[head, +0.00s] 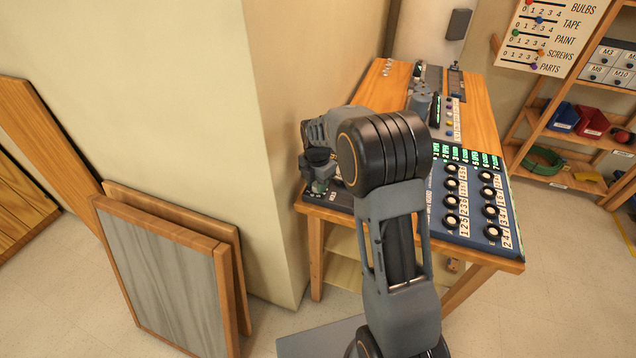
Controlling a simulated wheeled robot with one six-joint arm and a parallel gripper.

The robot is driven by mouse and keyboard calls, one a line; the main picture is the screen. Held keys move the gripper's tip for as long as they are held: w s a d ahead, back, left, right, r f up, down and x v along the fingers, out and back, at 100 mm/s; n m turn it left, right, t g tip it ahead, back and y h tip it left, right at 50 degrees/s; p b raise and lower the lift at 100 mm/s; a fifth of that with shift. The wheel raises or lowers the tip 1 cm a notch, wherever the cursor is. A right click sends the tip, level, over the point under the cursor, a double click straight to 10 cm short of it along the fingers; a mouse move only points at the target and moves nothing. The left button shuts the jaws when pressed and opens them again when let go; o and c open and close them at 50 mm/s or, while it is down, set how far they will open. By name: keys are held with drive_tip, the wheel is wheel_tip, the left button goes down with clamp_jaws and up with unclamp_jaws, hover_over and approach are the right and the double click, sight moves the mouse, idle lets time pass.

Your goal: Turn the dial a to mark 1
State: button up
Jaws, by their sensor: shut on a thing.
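My gripper (318,187) is at the near left corner of the bench, pointing down at a dark panel (342,203). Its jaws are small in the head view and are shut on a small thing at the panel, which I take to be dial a. The dial itself is hidden by the jaws and wrist, so its pointer and marks cannot be read. My forearm and elbow cover the middle of the bench front.
A dark blue panel (473,238) with several black knobs and number strips fills the bench's near right. The wooden bench (485,108) stands against a beige wall corner (300,60). Framed boards (165,285) lean at left. Shelves with bins (590,123) stand at right.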

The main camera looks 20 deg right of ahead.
drive_tip(key=n, duration=0.4)
drive_tip(key=shift+s+n, duration=0.1)
drive_tip(key=shift+n, duration=0.2)
drive_tip(key=shift+f+n, duration=0.1)
drive_tip(key=shift+n, duration=2.1)
drive_tip(key=o, duration=0.9)
drive_tip(key=shift+r, duration=0.2)
drive_tip(key=shift+r, duration=0.3)
wheel_tip(320, 180, up, 13)
